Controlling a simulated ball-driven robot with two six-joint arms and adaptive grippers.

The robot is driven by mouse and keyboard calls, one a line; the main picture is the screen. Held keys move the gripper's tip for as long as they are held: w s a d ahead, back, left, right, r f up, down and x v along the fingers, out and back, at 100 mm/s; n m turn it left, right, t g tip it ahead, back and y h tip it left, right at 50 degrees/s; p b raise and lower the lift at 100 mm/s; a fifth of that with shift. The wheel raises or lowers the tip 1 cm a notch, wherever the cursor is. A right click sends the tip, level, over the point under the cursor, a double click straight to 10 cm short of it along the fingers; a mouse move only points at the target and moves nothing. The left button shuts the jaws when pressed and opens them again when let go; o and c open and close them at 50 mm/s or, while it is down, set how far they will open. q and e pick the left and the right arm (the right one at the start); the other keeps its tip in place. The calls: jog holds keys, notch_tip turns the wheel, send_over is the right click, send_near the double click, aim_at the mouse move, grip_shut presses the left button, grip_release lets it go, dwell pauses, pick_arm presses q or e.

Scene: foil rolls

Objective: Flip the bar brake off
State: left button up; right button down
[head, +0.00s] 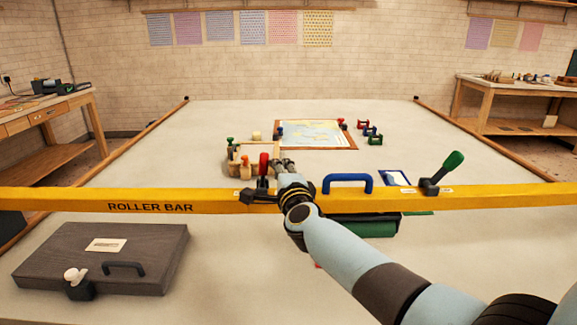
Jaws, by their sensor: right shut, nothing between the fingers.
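The yellow roller bar (150,206) spans the whole head view, with a blue handle (347,178) near its middle. A red-handled lever (264,166) stands nearly upright from a dark mount on the bar. A green-handled lever (450,164) stands farther right on the bar, tilted to the upper right. The frame does not show clearly which lever is the brake; the small labels beside them are too small to read. My right gripper (283,163) is shut and empty just right of the red lever. I cannot tell whether they touch. My left gripper is not in view.
Behind the bar are a wooden rack (245,167), a framed map-like picture (317,135) and several small coloured rolls (370,131). A green roller (368,228) lies below the bar. A dark case (100,258) lies front left. The table's far left is clear.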

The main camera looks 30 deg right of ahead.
aim_at(261, 164)
jog(key=shift+w+a+r+p, duration=0.3)
jog(key=shift+w+a+r, duration=0.1)
jog(key=shift+a, duration=0.1)
jog(key=shift+w+a, duration=0.3)
jog(key=shift+a, duration=0.1)
jog(key=shift+w+a+r, duration=0.2)
jog(key=shift+a, duration=0.2)
jog(key=shift+w+a, duration=0.25)
jog(key=shift+a, duration=0.25)
